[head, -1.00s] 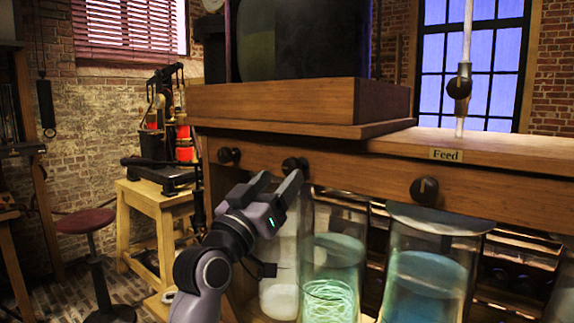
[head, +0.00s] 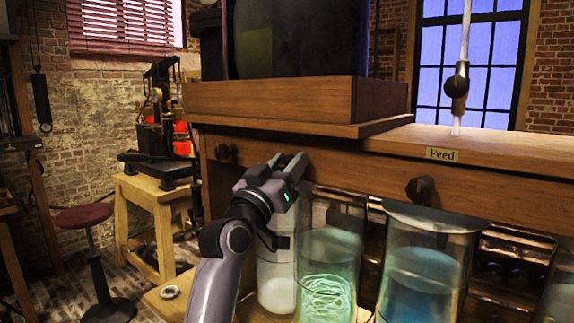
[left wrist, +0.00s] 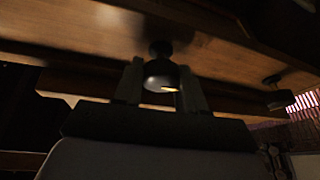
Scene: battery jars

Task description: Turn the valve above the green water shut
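A glass jar of pale green water (head: 328,275) stands under the wooden beam in the head view. Round dark valve knobs stick out of the beam's front. My left gripper (head: 288,160) is up at the beam, above and slightly left of the green jar, and hides the middle knob in the head view. In the left wrist view that valve knob (left wrist: 162,76) sits between the two fingers of my left gripper (left wrist: 161,88). They flank it closely with no clear gap, so the gripper looks shut on it. My right gripper is out of view.
Another knob (head: 225,152) is to the left and one (head: 420,190) to the right, above a blue-water jar (head: 423,275). A jar with whitish contents (head: 279,292) stands left of the green one. A "Feed" label (head: 442,154) is on the beam. A stool (head: 84,217) stands at left.

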